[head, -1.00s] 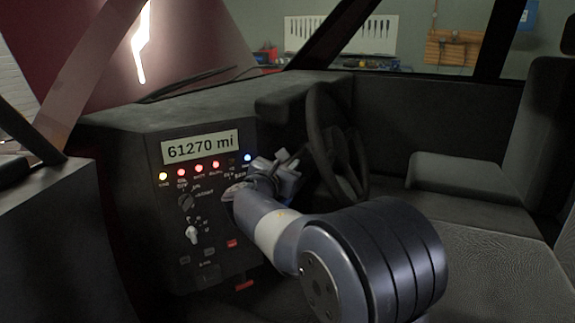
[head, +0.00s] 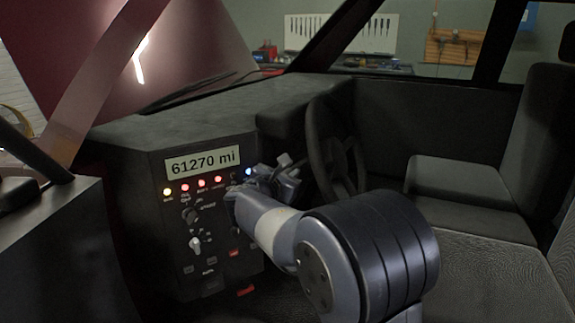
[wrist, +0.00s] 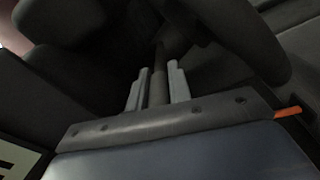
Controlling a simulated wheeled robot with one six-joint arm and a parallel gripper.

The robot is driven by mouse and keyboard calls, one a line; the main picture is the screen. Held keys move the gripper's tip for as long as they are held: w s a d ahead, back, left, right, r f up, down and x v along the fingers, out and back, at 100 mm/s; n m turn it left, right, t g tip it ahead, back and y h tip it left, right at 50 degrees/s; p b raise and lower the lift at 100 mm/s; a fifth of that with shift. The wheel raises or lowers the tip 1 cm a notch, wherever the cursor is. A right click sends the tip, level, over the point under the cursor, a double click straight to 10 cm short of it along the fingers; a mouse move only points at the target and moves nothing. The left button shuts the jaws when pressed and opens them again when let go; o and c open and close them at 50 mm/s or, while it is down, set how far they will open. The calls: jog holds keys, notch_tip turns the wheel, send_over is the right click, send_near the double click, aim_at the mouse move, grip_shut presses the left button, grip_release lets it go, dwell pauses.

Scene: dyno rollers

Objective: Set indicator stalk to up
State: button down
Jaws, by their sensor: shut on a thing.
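My gripper (head: 288,170) is beside the dashboard, just left of the steering wheel (head: 328,150). In the wrist view, its two pale fingers (wrist: 158,80) are on either side of a dark rod, the indicator stalk (wrist: 158,88), and are shut on it. The stalk runs away from the gripper toward dark parts at the top of the picture. In the head view the stalk is mostly hidden by the gripper and too dark to make out clearly.
The dashboard panel has a mileage display (head: 203,161), a row of lit lamps (head: 201,183) and knobs (head: 195,244) left of my arm. Seats (head: 460,185) stand at the right. The steering wheel rim is close to the gripper.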

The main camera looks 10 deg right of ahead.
jog(key=shift+w+d+r+g+y+p, duration=0.15)
jog(key=shift+r+g+p, duration=0.35)
jog(key=shift+p, duration=1.1)
jog(key=shift+a+r+g+y+p, duration=0.1)
jog(key=shift+r+g+y+p, duration=0.15)
jog(key=shift+r+p, duration=0.9)
jog(key=shift+d+f+p, duration=0.1)
jog(key=shift+f+p, duration=0.25)
jog(key=shift+p, duration=1.1)
jog(key=c, duration=1.3)
grip_release()
jog(key=shift+f, duration=0.1)
jog(key=v, duration=1)
jog(key=shift+s+r, duration=0.25)
jog(key=shift+r, duration=0.05)
